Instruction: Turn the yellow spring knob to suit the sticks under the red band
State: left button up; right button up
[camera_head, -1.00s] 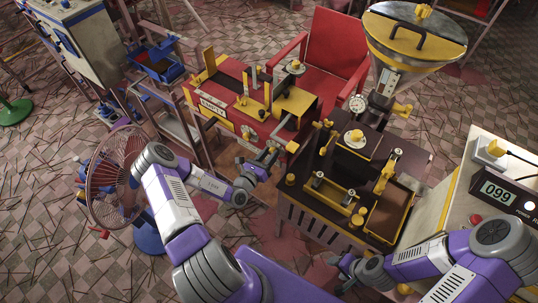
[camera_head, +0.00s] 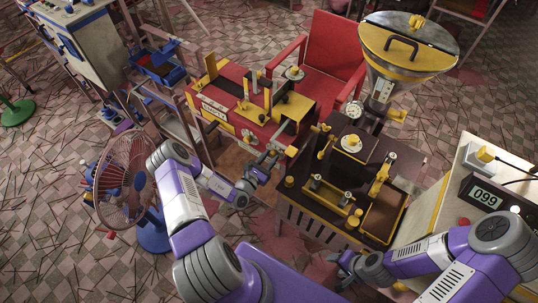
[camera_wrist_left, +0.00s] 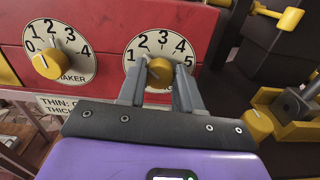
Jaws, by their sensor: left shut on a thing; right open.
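The red machine (camera_head: 228,92) stands left of centre in the head view. In the left wrist view its red front carries two white number dials. My left gripper (camera_wrist_left: 160,84) is shut on the yellow knob (camera_wrist_left: 159,70) of the right dial (camera_wrist_left: 181,43), numbered 1 to 5 where visible. Its fingers hide part of the dial, and I cannot read the setting. In the head view my left gripper (camera_head: 267,162) is at the machine's front. My right gripper (camera_head: 341,263) is open, low in front of the dark machine. I cannot make out a red band.
The left dial (camera_wrist_left: 62,38) has another yellow knob (camera_wrist_left: 47,64). A partly hidden THIN/THICK label (camera_wrist_left: 62,106) sits below. The dark machine (camera_head: 335,225) stands close to the right, with a hopper (camera_head: 408,45) behind. A caged fan (camera_head: 122,180) stands left.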

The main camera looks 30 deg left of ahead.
pick_arm(q)
jog(key=shift+d+m+p, duration=0.1)
jog(key=shift+m+p, duration=0.6)
jog(key=shift+m, duration=0.6)
jog(key=o, duration=1)
jog(key=shift+o, duration=0.2)
jog(key=s, duration=0.7)
jog(key=shift+s+a+p, duration=0.3)
jog(key=shift+p, duration=0.05)
